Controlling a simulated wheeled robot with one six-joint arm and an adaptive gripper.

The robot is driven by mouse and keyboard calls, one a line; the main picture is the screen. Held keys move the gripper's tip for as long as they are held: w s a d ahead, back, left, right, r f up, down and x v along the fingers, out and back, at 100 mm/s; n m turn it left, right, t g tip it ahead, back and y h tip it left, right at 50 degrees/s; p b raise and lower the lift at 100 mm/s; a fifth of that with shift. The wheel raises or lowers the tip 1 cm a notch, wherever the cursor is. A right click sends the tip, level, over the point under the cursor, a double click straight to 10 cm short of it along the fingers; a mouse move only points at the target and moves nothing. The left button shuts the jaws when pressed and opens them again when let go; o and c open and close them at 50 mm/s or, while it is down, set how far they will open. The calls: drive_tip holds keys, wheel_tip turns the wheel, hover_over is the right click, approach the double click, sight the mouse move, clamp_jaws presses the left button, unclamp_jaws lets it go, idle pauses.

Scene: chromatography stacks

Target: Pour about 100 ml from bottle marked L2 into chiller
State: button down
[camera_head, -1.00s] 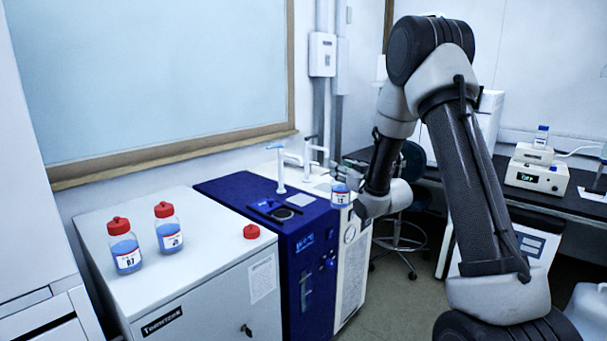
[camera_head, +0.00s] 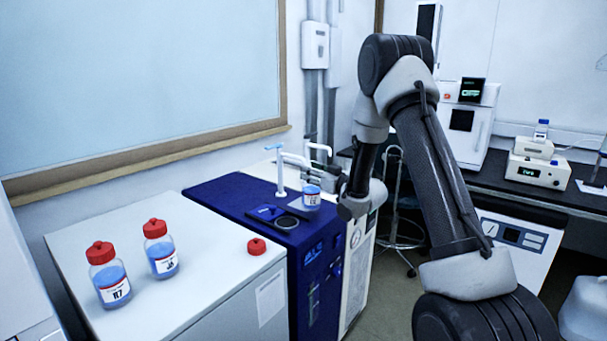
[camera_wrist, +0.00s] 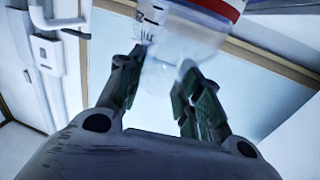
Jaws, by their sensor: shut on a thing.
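A bottle (camera_head: 312,198) with blue liquid is in my gripper (camera_head: 328,182). It looks upright and has no red cap. Its label is too small to read surely. In the wrist view the bottle (camera_wrist: 185,45) sits between the two fingers of my gripper (camera_wrist: 160,88). The chiller (camera_head: 240,200) is the blue unit in the middle, with a round dark-rimmed opening (camera_head: 287,222) in its top. The bottle appears above the chiller's right part, to the right of and apart from the opening.
Two red-capped bottles with blue liquid (camera_head: 111,283) (camera_head: 161,255) stand on the white cabinet (camera_head: 205,280) left of the chiller. A loose red cap (camera_head: 257,246) lies there. White taps (camera_head: 281,170) rise behind the chiller. A stool (camera_head: 400,240) stands beyond.

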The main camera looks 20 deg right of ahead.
drive_tip(key=shift+w+a+f, duration=0.25)
drive_tip(key=shift+w+f, duration=0.1)
drive_tip(key=shift+f, duration=0.25)
drive_tip(key=shift+s+a+r+n, duration=0.1)
drive_tip(key=shift+s+a+n, duration=0.1)
drive_tip(key=shift+a+n, duration=0.3)
drive_tip(key=shift+s+a+r+n, duration=0.15)
drive_tip(key=shift+a+n, duration=0.25)
drive_tip(key=shift+n, duration=0.2)
drive_tip(key=shift+s+a+f+n, duration=0.15)
drive_tip(key=shift+s+a+n, duration=0.3)
drive_tip(key=shift+a+n, duration=0.45)
drive_tip(key=shift+n, duration=0.3)
drive_tip(key=shift+s+a+f+n, duration=0.15)
drive_tip(key=shift+s+a+n, duration=0.1)
drive_tip(key=shift+a+n, duration=0.2)
drive_tip(key=shift+a+f+n, duration=0.15)
drive_tip(key=shift+f+n, duration=0.05)
drive_tip(key=shift+n, duration=0.35)
